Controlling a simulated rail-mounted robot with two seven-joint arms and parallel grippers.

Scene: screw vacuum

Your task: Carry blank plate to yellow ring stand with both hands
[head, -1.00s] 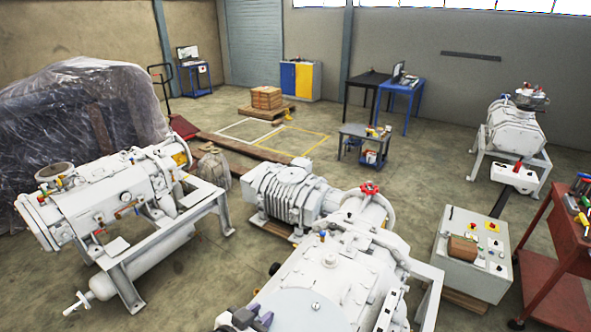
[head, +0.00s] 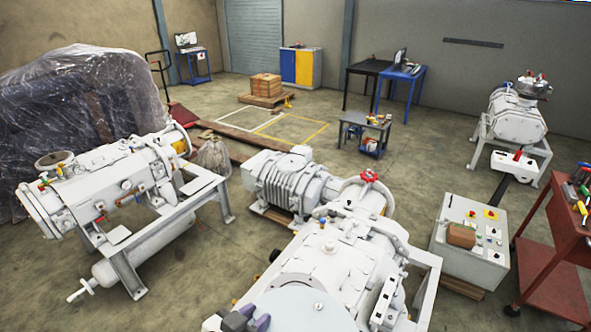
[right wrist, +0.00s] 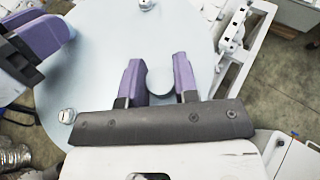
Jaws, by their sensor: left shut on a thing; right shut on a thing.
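The blank plate is a pale grey round disc (head: 290,312) at the bottom of the head view, in front of the white machine. In the right wrist view the plate (right wrist: 110,60) fills much of the picture. My right gripper (right wrist: 158,75) is shut there, its purple fingers on either side of a small rounded grip on the plate. My left gripper (head: 246,319) is at the plate's left edge in the head view, shut on it; its exact hold is hard to see.
The large white machine (head: 335,255) stands just beyond the plate. The left machine (head: 110,185) stands on a steel frame. A control box (head: 468,245) and a red cart (head: 555,235) are at right.

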